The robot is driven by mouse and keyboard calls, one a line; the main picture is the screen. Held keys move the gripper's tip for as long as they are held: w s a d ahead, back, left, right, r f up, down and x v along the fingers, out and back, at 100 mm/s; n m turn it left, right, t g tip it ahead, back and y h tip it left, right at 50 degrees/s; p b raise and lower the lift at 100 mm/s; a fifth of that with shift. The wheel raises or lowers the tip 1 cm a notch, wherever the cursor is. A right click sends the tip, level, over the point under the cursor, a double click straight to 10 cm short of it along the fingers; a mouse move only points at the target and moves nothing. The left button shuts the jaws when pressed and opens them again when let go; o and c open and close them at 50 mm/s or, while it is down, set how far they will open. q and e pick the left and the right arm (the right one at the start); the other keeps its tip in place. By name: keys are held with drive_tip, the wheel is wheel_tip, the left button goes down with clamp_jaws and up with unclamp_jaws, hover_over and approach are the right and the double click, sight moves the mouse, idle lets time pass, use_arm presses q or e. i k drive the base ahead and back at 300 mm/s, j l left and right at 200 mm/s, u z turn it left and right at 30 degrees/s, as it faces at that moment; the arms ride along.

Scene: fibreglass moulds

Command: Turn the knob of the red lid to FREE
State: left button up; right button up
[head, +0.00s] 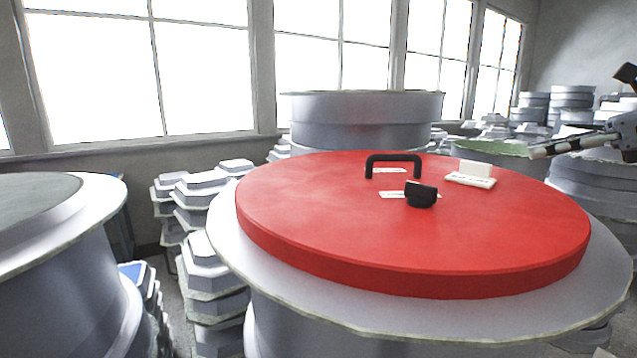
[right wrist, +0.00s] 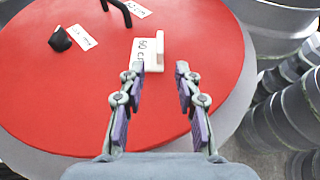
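The red lid (head: 330,225) lies flat on a grey round mould. Its black knob (head: 420,194) stands near the middle, beside a white label strip whose text I cannot read in the head view; the knob also shows at the upper left of the right wrist view (right wrist: 60,39). A black bar handle (head: 393,160) stands behind the knob. My right gripper (head: 545,151) comes in from the right edge, above the lid's right side and apart from the knob. In the right wrist view its fingers (right wrist: 156,72) are spread, with nothing held. My left gripper is not in view.
A white block with a printed label (head: 472,176) sits on the lid, right of the knob; it also shows near the left fingertip in the right wrist view (right wrist: 148,53). Grey moulds (head: 365,120) stand behind and at the left. Stacked moulds (head: 205,262) fill the floor.

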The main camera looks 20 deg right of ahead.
sight(420, 196)
drive_tip(key=k, duration=1.5)
